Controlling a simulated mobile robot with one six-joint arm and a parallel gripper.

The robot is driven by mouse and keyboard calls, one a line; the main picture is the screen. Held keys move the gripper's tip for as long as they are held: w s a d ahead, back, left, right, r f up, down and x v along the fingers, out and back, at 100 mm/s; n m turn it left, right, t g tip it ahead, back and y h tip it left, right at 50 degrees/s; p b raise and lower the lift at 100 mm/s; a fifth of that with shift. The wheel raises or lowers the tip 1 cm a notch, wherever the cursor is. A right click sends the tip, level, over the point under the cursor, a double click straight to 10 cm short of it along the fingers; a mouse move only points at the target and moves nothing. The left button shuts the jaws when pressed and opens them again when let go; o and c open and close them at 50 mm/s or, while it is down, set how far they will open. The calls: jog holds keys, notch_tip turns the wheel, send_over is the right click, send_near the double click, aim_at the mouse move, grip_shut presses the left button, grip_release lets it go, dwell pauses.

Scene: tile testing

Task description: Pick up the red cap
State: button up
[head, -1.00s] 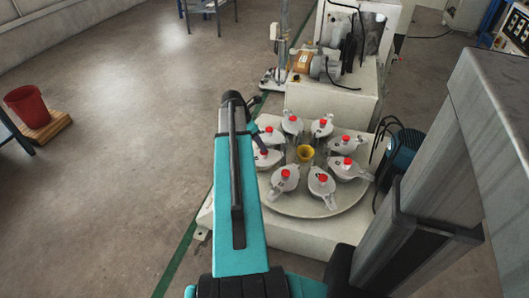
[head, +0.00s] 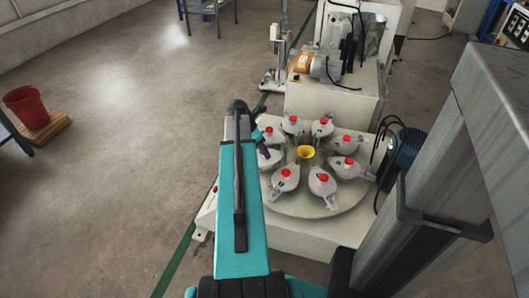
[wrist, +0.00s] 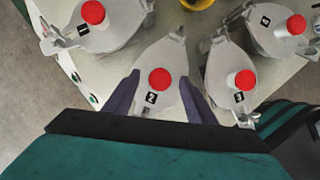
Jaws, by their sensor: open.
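Several pale grey pots with red caps stand in a ring on a round turntable (head: 305,207). In the wrist view, one red cap (wrist: 160,79) tops a pot (wrist: 158,53) with a black number label. My gripper (wrist: 160,99) is open, its two dark fingers either side of this pot, with the cap between and slightly ahead of the tips. I cannot tell the height gap or any contact. In the head view, my gripper (head: 260,145) is at the turntable's left side, mostly behind my arm. The cap of the left pot (head: 270,158) is hidden there.
Neighbouring red caps (wrist: 93,12) and (wrist: 245,80) sit close on both sides. A yellow funnel (head: 305,152) is at the turntable's centre. A machine (head: 335,95) stands behind, and a blue motor (head: 404,148) at right.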

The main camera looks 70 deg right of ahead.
dwell(0.5)
jog(key=c, duration=1.1)
jog(key=shift+r+p, duration=0.4)
jog(key=shift+r, duration=0.45)
notch_tip(320, 180, up, 2)
jog(key=shift+r+p, duration=0.25)
jog(key=shift+p, duration=0.25)
jog(key=w+a, duration=0.3)
jog(key=a, duration=0.1)
jog(key=w+a+p, duration=0.1)
jog(key=w+a, duration=0.2)
jog(key=a, duration=0.1)
jog(key=w+a+p, duration=0.1)
jog(key=w+a, duration=0.2)
jog(key=a, duration=0.2)
jog(key=shift+w+r, duration=0.1)
jog(key=shift+r, duration=0.3)
